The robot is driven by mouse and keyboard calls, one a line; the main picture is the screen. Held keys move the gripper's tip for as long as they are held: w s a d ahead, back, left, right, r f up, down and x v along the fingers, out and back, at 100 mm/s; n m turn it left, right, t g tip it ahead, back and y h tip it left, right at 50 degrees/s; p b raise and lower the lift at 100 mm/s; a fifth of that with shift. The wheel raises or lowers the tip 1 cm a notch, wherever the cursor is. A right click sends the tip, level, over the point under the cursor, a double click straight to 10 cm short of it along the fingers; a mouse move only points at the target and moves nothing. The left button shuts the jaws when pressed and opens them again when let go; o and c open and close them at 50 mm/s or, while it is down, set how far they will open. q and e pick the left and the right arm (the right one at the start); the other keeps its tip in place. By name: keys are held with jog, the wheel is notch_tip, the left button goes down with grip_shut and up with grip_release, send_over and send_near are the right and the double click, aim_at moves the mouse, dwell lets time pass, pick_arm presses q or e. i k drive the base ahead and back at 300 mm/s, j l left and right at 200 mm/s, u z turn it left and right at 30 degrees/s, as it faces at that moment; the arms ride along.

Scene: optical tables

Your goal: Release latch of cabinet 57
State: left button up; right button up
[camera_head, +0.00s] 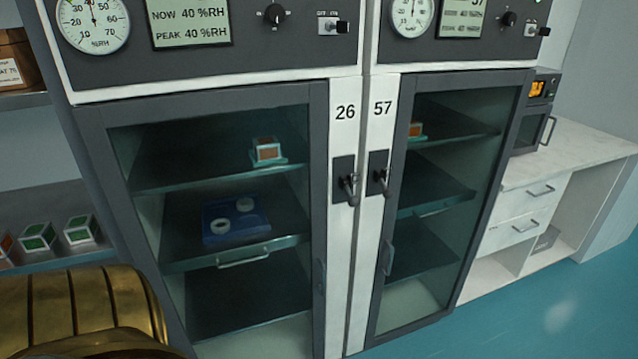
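Cabinet 57 (392,90) is the right one of two side-by-side dry cabinets, with its number on the white strip left of its glass door (437,225). Its latch (380,176) is a dark plate with a small grey lever, below the number; the lever hangs roughly downward. The door looks shut, with a dark handle (387,258) on its left edge. Neither of my grippers is in view.
Cabinet 26 (345,98) stands directly left, with a similar latch (346,182) close beside that of 57. A white counter with drawers (530,205) stands at the right. Blue floor (530,310) is clear at the lower right. Shelves with small boxes (80,232) stand at the left.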

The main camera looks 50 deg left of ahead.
aim_at(388, 193)
jog(key=u, duration=1.1)
